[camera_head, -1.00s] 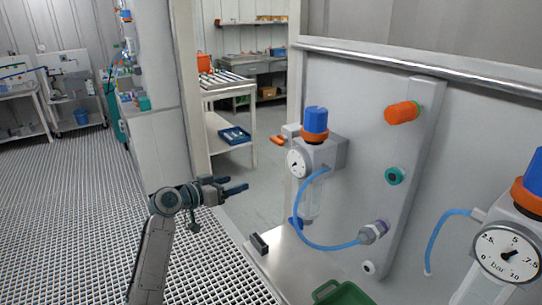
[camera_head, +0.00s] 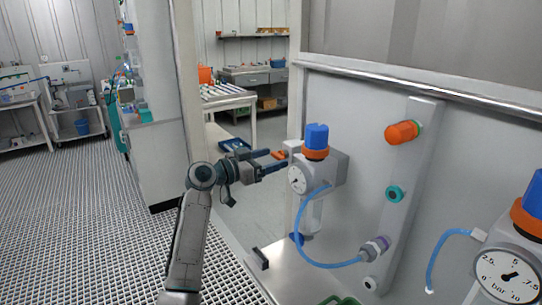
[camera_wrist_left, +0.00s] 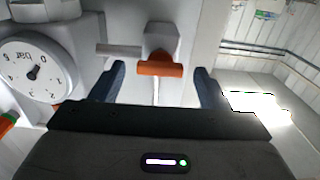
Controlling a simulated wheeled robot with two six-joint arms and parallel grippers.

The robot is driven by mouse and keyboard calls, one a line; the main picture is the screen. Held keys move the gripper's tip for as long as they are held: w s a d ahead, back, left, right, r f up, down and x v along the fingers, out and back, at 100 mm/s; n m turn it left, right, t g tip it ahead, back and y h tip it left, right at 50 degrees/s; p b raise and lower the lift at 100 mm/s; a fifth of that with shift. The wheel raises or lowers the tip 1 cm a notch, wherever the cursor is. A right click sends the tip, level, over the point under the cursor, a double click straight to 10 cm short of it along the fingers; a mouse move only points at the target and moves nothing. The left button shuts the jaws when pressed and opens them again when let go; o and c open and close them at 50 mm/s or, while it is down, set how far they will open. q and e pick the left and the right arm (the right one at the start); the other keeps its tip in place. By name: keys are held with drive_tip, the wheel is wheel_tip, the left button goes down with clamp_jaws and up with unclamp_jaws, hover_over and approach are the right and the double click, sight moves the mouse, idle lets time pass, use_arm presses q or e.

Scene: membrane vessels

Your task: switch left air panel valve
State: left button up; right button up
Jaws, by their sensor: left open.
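The left air panel's valve has an orange handle (camera_head: 279,155) on a pale grey body (camera_head: 292,146), left of the regulator. My left gripper (camera_head: 274,160) is open, with its dark blue fingertips close to the handle. In the left wrist view the handle (camera_wrist_left: 160,67) lies between the two spread fingers, a little beyond their tips, and nothing is gripped. The left regulator (camera_head: 325,168) has a blue knob (camera_head: 317,136) and a round gauge (camera_head: 297,179). The gauge (camera_wrist_left: 33,70) also shows at the left of the wrist view. My right gripper is not in view.
A blue hose (camera_head: 299,243) loops below the regulator to a fitting on the panel. A second regulator with a gauge (camera_head: 507,277) stands at the right. An orange knob (camera_head: 402,132) sticks out of the panel. Open grating floor (camera_head: 90,220) lies at the left.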

use_arm(q)
drive_tip(key=shift+w+d, duration=0.2)
drive_tip(key=shift+d, duration=0.1)
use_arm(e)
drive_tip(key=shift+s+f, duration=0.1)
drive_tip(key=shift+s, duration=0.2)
use_arm(q)
drive_tip(key=shift+c, duration=0.4)
drive_tip(key=c, duration=0.9)
